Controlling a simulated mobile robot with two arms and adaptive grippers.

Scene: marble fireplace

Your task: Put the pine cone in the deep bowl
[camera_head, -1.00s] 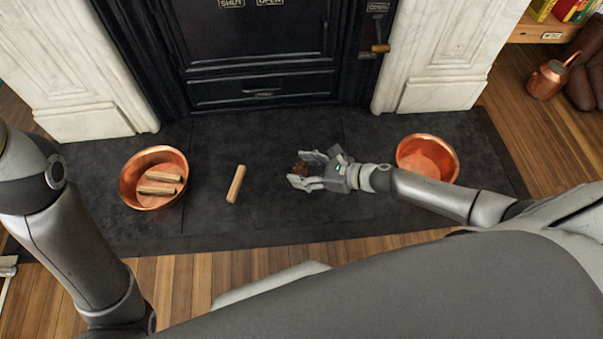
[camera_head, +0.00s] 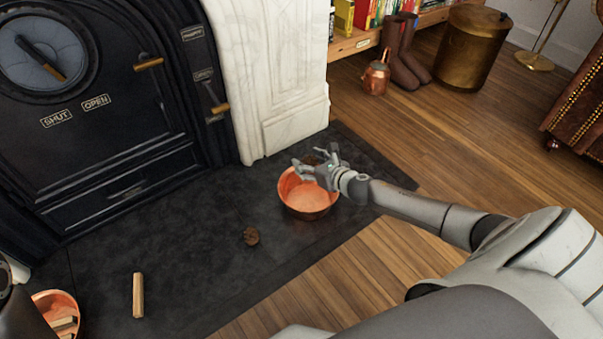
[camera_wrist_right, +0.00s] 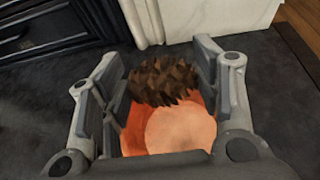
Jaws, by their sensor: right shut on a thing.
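A brown pine cone (camera_wrist_right: 163,82) sits between the fingers of my right gripper (camera_wrist_right: 160,88) in the wrist view. The gripper is shut on it. In the head view the right gripper (camera_head: 315,166) is over the back of an empty copper bowl (camera_head: 309,200), with the held pine cone (camera_head: 312,159) partly hidden by the fingers. In the wrist view the bowl (camera_wrist_right: 180,130) shows below and behind the cone. My left gripper is not in view.
A second copper bowl (camera_head: 42,299) holding wood sticks is at the lower left, partly cut off. A loose wood stick (camera_head: 138,295) lies on the hearth (camera_head: 190,250). The white marble pillar (camera_head: 285,90) stands close behind the bowl.

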